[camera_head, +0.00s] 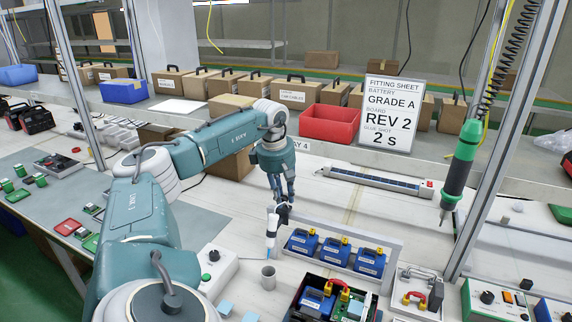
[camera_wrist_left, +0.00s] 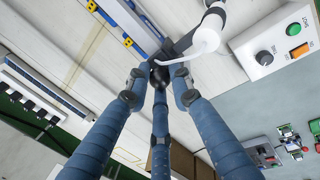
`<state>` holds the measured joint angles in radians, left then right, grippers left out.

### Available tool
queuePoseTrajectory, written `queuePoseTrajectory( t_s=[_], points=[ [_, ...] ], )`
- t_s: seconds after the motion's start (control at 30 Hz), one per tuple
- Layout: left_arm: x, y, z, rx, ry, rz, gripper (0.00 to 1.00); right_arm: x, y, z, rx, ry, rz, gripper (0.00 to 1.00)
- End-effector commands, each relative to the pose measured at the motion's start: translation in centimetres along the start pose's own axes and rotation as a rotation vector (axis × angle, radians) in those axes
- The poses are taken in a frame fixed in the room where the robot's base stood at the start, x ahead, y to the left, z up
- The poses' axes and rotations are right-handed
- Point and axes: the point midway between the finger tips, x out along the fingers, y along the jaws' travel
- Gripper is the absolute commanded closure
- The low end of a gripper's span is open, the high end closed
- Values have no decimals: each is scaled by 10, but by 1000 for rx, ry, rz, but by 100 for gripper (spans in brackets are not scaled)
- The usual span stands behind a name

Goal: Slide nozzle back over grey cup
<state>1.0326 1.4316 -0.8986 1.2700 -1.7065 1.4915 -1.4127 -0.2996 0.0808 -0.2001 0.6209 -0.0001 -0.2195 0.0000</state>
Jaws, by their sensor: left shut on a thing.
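The glue dispenser with its white body (camera_head: 271,222) hangs from my left gripper (camera_head: 283,203), which is shut on its black handle. Its pale nozzle (camera_head: 270,243) points down, with a light blue tip. The small grey cup (camera_head: 268,276) stands upright on the bench, just below the tip in the head view. Whether the tip is over the cup or behind it is hard to tell. In the wrist view, my fingers (camera_wrist_left: 160,80) close around a black rounded part, with the white dispenser body (camera_wrist_left: 205,40) beside it; I cannot make out the cup there. My right gripper is out of view.
A tray holds blue batteries (camera_head: 333,250) right of the cup. An open case (camera_head: 335,299) lies in front. A green screwdriver (camera_head: 462,165) hangs at the right.

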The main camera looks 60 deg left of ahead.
Motion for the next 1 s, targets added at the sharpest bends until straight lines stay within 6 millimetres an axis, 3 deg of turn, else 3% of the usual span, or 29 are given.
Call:
queuePoseTrajectory(
  t_s=[0.1, 0.13, 0.2, 0.57, 0.73, 1.0],
  points=[
    [-2, 1, -5, -6, 10, 5, 100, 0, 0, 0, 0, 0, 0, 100],
    [-2, 1, -5, -6, 10, 5, 73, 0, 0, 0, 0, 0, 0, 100],
    [-2, 1, -5, -7, 10, 5, 59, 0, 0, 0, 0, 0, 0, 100],
    [-5, 1, -3, -4, 5, 4, 59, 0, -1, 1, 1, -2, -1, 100],
    [-30, 1, -3, -5, 6, 7, 59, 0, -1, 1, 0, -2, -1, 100],
    [-88, 1, -4, -5, 3, 9, 59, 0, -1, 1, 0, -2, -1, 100]
  ],
)
